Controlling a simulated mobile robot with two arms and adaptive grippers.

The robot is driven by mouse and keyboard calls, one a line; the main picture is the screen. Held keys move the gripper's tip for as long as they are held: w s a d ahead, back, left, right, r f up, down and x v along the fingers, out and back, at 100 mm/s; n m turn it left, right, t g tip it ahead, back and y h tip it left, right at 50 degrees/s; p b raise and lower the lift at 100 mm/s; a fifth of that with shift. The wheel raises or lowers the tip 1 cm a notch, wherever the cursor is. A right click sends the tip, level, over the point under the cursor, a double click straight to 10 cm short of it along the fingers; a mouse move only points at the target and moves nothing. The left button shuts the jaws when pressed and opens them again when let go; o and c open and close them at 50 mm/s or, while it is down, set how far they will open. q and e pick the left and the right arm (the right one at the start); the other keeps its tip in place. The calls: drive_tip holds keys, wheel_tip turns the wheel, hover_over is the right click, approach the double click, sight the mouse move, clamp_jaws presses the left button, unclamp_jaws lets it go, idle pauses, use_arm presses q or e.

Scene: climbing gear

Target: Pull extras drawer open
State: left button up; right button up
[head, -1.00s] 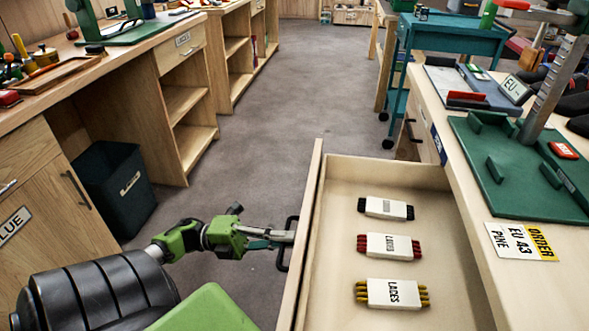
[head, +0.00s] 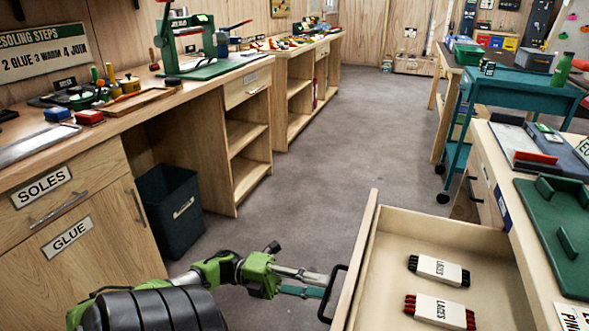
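The drawer (head: 455,232) is pulled out from the bench on the right in the head view. It is a pale wooden box whose tall front panel (head: 357,262) faces left and carries a dark bar handle (head: 334,290). Inside lie a bundle of black laces (head: 439,270) and a bundle of red laces (head: 440,311), each in a white sleeve. My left gripper (head: 326,287) is at the handle from the left, with its two fingers apart and their tips close to the bar. Whether they touch it is unclear. My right gripper is out of view.
The right bench (head: 483,160) holds a green mat (head: 553,232). A teal cart (head: 522,84) stands beyond it. A dark bin (head: 169,212) and a cabinet labelled SOLES and GLUE (head: 96,226) are on the left. The grey floor between is clear.

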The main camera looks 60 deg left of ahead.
use_arm(q)
drive_tip(key=v, duration=0.9)
drive_tip(key=shift+a, duration=0.1)
